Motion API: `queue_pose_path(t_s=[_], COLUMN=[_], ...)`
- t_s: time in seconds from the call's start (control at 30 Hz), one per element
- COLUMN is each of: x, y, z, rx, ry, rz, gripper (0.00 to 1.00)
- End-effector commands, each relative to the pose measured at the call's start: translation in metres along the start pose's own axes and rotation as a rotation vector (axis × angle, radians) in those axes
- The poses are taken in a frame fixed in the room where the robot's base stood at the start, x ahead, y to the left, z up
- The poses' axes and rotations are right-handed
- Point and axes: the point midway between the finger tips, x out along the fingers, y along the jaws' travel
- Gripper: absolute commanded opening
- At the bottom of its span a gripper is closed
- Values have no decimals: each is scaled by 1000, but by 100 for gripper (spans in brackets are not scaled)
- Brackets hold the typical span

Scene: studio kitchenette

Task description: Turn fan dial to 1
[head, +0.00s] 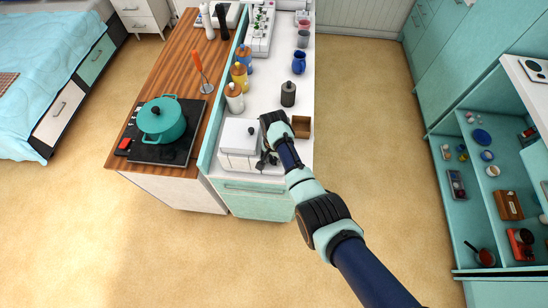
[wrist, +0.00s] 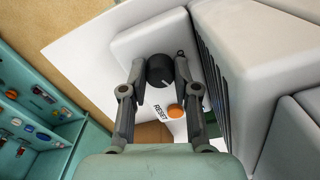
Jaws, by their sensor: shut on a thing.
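The fan is a white box (head: 240,134) on the counter in the head view, and its pale body with slatted vents (wrist: 214,70) fills the right of the wrist view. The black round dial (wrist: 160,70) sits on a white face of the box and has a short light pointer mark. My gripper (wrist: 160,74) is shut on the dial, one finger on each side. In the head view my gripper (head: 267,160) is at the box's right front corner, and the dial is hidden there. I cannot read any dial numbers.
An orange button (wrist: 175,111) with a RESET label is just below the dial. A brown open box (head: 301,127) and a dark canister (head: 288,94) stand close by on the counter. A teal pot (head: 161,119) is on the black hob at left.

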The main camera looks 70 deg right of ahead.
Motion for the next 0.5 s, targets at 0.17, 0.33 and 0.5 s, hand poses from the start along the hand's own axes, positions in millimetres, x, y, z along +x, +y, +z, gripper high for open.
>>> queue_pose_path(t_s=[0.17, 0.33, 0.5], x=[0, 0, 0], y=[0, 0, 0], z=[0, 0, 0], rx=[57, 81, 86], ry=[1, 1, 1], rz=[0, 0, 0], gripper=[0, 0, 0])
